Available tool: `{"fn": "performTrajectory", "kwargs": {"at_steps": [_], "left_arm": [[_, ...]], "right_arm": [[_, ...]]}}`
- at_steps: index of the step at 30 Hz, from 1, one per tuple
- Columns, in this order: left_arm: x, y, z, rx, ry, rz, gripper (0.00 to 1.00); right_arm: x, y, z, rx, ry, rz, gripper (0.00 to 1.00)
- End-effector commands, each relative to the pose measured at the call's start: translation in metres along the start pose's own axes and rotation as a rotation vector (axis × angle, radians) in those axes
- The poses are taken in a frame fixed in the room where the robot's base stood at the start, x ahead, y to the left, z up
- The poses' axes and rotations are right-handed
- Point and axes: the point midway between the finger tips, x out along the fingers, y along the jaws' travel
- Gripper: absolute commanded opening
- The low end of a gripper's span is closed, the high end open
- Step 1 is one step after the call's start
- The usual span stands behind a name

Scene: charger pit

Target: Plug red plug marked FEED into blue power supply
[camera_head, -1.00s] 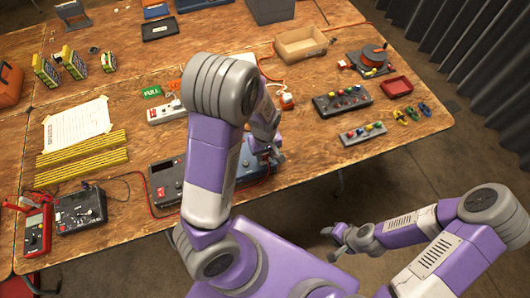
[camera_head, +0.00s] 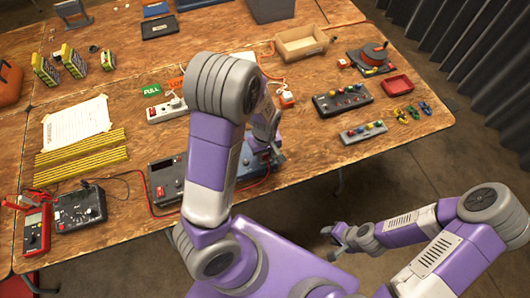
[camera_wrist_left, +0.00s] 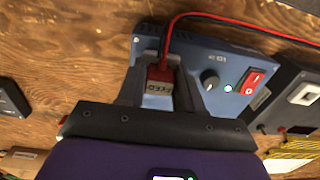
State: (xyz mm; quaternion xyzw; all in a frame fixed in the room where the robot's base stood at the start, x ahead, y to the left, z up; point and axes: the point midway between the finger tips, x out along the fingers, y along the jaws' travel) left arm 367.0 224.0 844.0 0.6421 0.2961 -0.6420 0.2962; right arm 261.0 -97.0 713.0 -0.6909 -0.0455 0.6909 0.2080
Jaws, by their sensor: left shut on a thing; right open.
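The red plug marked FEED (camera_wrist_left: 159,86) is between the fingers of my left gripper (camera_wrist_left: 157,66) in the left wrist view, its label facing the camera. A red cable runs up from it. The plug is over the left part of the blue power supply (camera_wrist_left: 205,60); whether it is seated in a socket is hidden. The supply shows a knob, a red switch and a lit green lamp. In the head view my left gripper (camera_head: 272,150) is at the blue power supply (camera_head: 252,164), partly hidden by my arm. My right gripper (camera_head: 337,236) is open and empty, beyond the table's front edge.
A dark device (camera_head: 165,182) stands left of the supply. A red multimeter (camera_head: 37,228) and black box (camera_head: 79,209) are at far left. A black button box (camera_head: 342,99), grey strip (camera_head: 363,132) and red tray (camera_head: 397,85) lie to the right. Bare wood lies between.

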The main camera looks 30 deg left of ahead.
Motion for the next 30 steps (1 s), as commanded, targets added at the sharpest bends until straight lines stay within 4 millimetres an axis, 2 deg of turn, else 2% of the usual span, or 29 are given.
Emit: {"fn": "performTrajectory", "kwargs": {"at_steps": [26,27,30], "left_arm": [[0.0005,0.0003,-0.0002,0.000,0.000,0.000,0.05],[0.0005,0.0003,-0.0002,0.000,0.000,0.000,0.40],[0.0005,0.0002,-0.0001,0.000,0.000,0.000,0.55]], "right_arm": [[-0.0023,-0.0009,0.0001,0.000,0.000,0.000,0.43],[-0.0023,-0.0008,0.0001,0.000,0.000,0.000,0.43],[-0.0023,-0.0008,0.0001,0.000,0.000,0.000,0.43]]}}
